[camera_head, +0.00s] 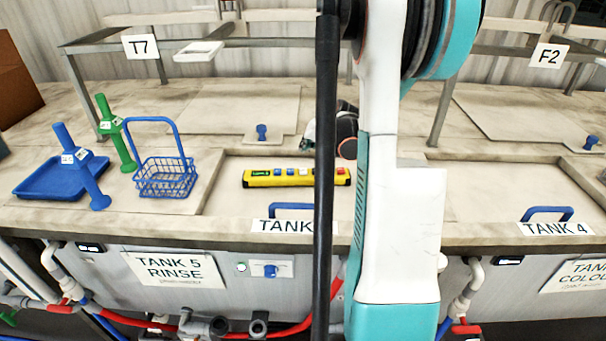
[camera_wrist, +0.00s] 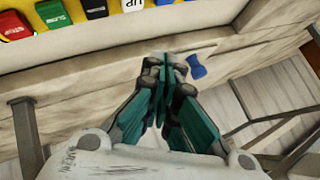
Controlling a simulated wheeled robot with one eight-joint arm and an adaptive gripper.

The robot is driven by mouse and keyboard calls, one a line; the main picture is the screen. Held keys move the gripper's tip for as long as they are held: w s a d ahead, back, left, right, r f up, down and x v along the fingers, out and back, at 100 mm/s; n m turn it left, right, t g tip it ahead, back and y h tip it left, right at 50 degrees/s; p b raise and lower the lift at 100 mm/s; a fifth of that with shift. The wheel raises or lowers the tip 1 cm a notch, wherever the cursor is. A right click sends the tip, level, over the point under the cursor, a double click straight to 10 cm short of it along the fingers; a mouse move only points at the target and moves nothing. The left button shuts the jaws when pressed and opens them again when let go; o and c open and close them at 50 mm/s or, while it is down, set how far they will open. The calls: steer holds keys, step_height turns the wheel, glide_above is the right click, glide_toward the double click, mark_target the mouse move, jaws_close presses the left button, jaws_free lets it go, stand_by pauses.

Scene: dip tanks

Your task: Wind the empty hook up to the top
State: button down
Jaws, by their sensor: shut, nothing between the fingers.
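A long yellow control box (camera_head: 258,180) with several coloured buttons shows across the tank in the head view, partly behind a black upright bar. It also shows at the upper left of the wrist view (camera_wrist: 75,27), with red, green and black buttons facing the camera. My gripper (camera_wrist: 164,62) is shut and empty in the wrist view. Its fingertips are together, below and to the right of the control box in the picture and apart from it. In the head view my arm hides much of the middle. I cannot make out the empty hook in either view.
A blue basket (camera_head: 165,180), a blue tray (camera_head: 40,184) and a green post (camera_head: 118,135) stand on the left of the counter. Blue lid handles (camera_head: 290,207) (camera_head: 546,212) lie near the front edge. Metal frames (camera_head: 443,108) rise behind.

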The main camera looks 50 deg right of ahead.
mark_target(306, 170)
steer(key=shift+f+b, duration=1.85)
steer(key=shift+f, duration=1.1)
steer(key=shift+f+b, duration=0.45)
steer(key=shift+b, duration=0.05)
